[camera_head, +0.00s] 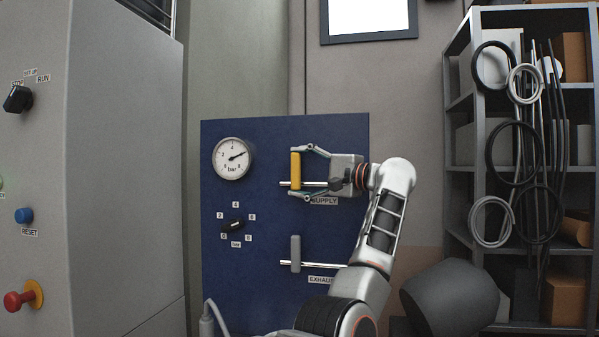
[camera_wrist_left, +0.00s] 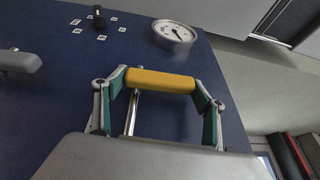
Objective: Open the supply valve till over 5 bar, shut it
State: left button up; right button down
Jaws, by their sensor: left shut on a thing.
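The supply valve's yellow handle (camera_head: 295,171) stands upright across its horizontal pipe on the blue panel (camera_head: 265,200). My left gripper (camera_head: 296,172) reaches in from the right and is shut on this handle, a finger at each end. In the left wrist view the yellow handle (camera_wrist_left: 160,81) spans between the two fingers. The round pressure gauge (camera_head: 232,158), marked bar, is at the panel's upper left. Its needle points right and slightly up, but the exact value is too small to read. My right gripper is in neither view.
Below is the grey exhaust handle (camera_head: 295,252), upright across its pipe. A black selector knob (camera_head: 233,225) sits left of it. A grey cabinet (camera_head: 125,170) with buttons stands at left. A shelf rack (camera_head: 462,165) with hanging hoses stands at right.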

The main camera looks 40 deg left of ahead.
pick_arm(q)
jog(key=shift+s+r, duration=0.1)
jog(key=shift+r, duration=0.05)
jog(key=o, duration=1.6)
jog(key=shift+a, duration=0.1)
jog(key=d, duration=0.4)
jog(key=w+d, duration=0.1)
jog(key=d, duration=0.3)
jog(key=w+d, duration=0.1)
jog(key=d, duration=0.3)
jog(key=shift+f, duration=0.4)
jog(key=shift+s+f, duration=0.1)
